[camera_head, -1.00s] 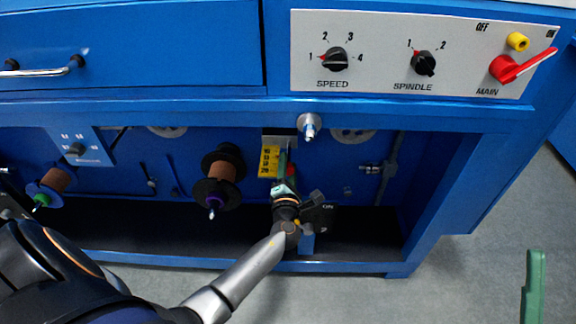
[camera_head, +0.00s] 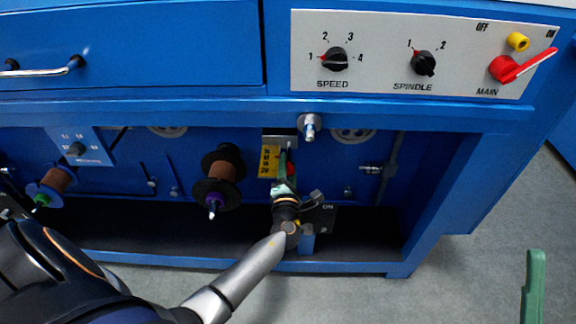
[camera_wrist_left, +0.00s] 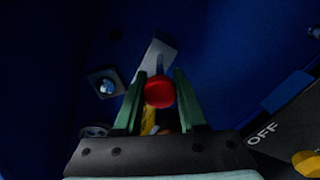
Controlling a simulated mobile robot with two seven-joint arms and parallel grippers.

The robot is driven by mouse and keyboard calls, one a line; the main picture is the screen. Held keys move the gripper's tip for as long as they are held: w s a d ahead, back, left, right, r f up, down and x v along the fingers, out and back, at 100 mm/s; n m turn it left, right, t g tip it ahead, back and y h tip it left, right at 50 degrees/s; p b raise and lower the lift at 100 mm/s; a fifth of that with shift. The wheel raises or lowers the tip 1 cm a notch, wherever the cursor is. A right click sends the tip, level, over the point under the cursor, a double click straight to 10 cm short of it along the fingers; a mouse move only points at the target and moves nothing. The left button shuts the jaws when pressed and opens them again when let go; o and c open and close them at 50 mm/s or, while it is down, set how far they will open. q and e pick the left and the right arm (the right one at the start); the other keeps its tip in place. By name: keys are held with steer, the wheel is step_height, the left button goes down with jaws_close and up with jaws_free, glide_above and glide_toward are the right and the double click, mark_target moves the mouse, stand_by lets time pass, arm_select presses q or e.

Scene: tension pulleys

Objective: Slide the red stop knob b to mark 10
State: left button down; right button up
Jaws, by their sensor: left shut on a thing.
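The red stop knob b (camera_wrist_left: 160,92) shows in the left wrist view between the two green fingers of my left gripper (camera_wrist_left: 158,85), which is shut on it. Behind it a pale metal bar slants upward. In the head view my left gripper (camera_head: 284,165) reaches into the recess under the blue cabinet, and a bit of red (camera_head: 291,169) shows beside its fingers. The yellow scale (camera_head: 268,160) is just left of the fingers; its numbers are too small to read surely. The knob's mark cannot be told. One green finger of my right gripper (camera_head: 534,285) shows at lower right.
A brown spool (camera_head: 222,172) on a dark pulley sticks out left of the scale. A metal peg (camera_head: 309,126) is above and right of my left gripper. A dark ON/OFF switch box (camera_head: 320,216) stands close to its right. The control panel (camera_head: 420,55) is above.

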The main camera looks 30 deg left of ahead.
mark_target(289, 152)
arm_select(q)
steer(key=shift+x, duration=1.4)
steer(key=shift+r, duration=0.1)
steer(key=c, duration=0.9)
jaws_free()
steer(key=shift+a, duration=0.1)
steer(key=shift+o, duration=0.7)
steer(key=shift+w, duration=0.15)
steer(key=o, duration=0.3)
